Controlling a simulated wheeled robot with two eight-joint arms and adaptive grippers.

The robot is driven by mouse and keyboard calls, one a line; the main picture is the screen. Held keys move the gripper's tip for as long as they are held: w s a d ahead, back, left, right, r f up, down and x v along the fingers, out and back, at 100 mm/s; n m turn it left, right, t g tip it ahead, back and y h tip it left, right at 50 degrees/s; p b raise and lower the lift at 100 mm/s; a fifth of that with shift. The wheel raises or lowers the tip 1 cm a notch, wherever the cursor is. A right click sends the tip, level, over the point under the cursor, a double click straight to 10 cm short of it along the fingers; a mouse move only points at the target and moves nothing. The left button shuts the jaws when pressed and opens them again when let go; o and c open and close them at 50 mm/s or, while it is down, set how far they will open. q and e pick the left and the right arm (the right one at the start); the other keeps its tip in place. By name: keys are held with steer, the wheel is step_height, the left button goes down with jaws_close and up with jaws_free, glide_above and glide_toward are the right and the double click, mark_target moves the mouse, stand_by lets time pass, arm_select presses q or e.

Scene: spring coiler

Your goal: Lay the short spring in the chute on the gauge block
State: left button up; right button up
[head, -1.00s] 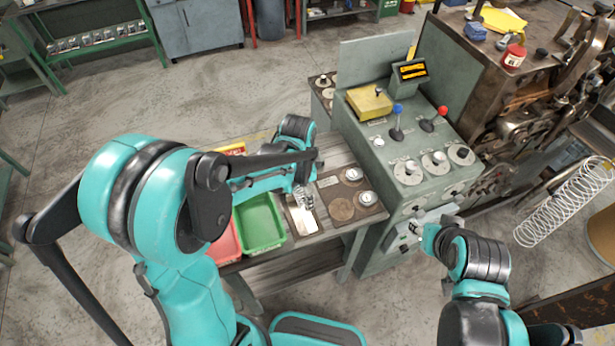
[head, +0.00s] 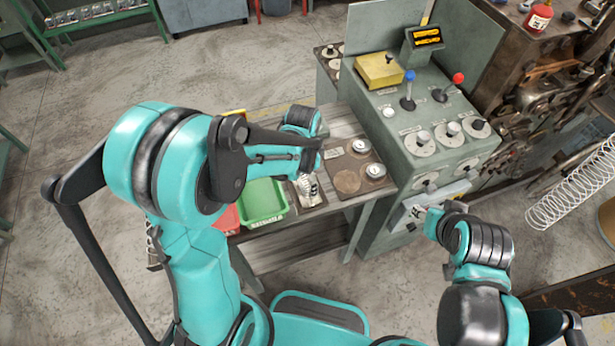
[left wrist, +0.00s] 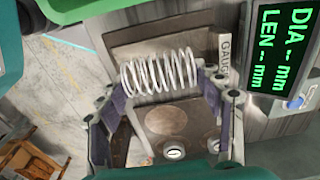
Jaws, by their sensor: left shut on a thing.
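The short spring (left wrist: 160,73) is a pale open coil. In the left wrist view it lies crosswise between the two fingers of my left gripper (left wrist: 162,76), which is shut on it near its ends. A brown plate with the label GAUGE (left wrist: 225,50) shows behind the spring; I take it as the gauge block (left wrist: 190,27). In the head view the spring (head: 308,186) is below my left gripper (head: 309,172), over the bench beside the green tray. The chute is not clear, and I cannot tell whether the spring touches it. My right gripper (head: 425,214) is at the grey cabinet's front, its fingers unclear.
A green tray (head: 263,216) and a red tray (head: 227,222) stand left of the spring. A brown plate (head: 347,181) with round discs lies to its right. The grey control cabinet (head: 395,145) with levers stands behind. A display (left wrist: 283,48) reads dashes.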

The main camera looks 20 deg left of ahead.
arm_select(q)
steer(key=o, duration=1.2)
steer(key=shift+o, duration=0.2)
step_height(320, 180, up, 12)
steer(key=shift+s+a, duration=0.15)
steer(key=shift+a, duration=0.05)
steer(key=s+a+f+n+t+b, duration=0.2)
steer(key=s+n+t+b, duration=0.1)
steer(key=s+n, duration=0.2)
steer(key=s+a+f+n+t+b, duration=0.2)
steer(key=s+n+t+b, duration=0.1)
steer(key=s+n+b, duration=0.1)
steer(key=shift+s+a+f+n+t, duration=0.35)
steer(key=shift+s+n, duration=0.25)
steer(key=shift+n, duration=0.5)
